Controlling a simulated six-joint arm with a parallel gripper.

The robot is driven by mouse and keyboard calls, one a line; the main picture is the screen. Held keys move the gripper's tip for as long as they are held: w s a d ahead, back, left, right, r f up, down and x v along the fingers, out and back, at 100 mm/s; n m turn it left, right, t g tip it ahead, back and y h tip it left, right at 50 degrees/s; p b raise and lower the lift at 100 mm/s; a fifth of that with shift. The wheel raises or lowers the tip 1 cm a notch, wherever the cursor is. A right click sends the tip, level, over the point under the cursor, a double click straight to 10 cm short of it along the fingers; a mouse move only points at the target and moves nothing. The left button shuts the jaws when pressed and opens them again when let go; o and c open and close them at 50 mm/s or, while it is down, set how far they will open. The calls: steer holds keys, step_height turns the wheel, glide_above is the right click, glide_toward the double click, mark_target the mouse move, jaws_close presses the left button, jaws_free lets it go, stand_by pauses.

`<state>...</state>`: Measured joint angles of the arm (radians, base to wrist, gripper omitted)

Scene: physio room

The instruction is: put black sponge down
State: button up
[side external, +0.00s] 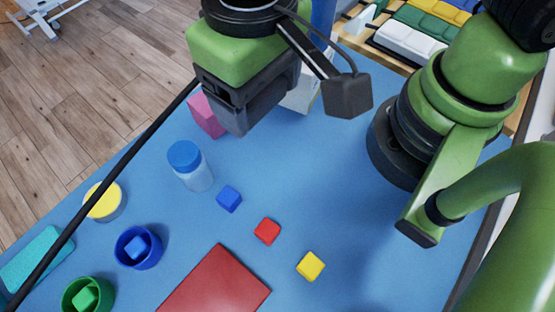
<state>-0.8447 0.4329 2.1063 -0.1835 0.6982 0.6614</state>
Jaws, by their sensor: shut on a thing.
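My gripper (241,122) is at the top of the side external view, a dark grey end under a green wrist, above the blue mat (335,205). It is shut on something. The black sponge does not stand out from the dark jaws, and the finger tips are hard to make out from this angle. No black sponge shows lying on the open part of the mat.
A pink block (205,117) and a blue-capped bottle (191,167) stand near my gripper. Blue (229,199), red (267,231) and yellow (310,266) cubes and a red square (217,285) lie in front. Blue (138,248) and green (88,295) cups hold cubes. Mat at centre right is clear.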

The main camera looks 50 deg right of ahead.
steer(key=s+d, duration=0.2)
glide_above(282, 169)
step_height(282, 169, down, 5)
step_height(282, 169, down, 10)
steer(key=shift+f, duration=0.1)
stand_by(0.5)
steer(key=shift+f, duration=0.15)
steer(key=o, duration=1)
step_height(282, 169, up, 12)
steer(key=shift+r, duration=0.2)
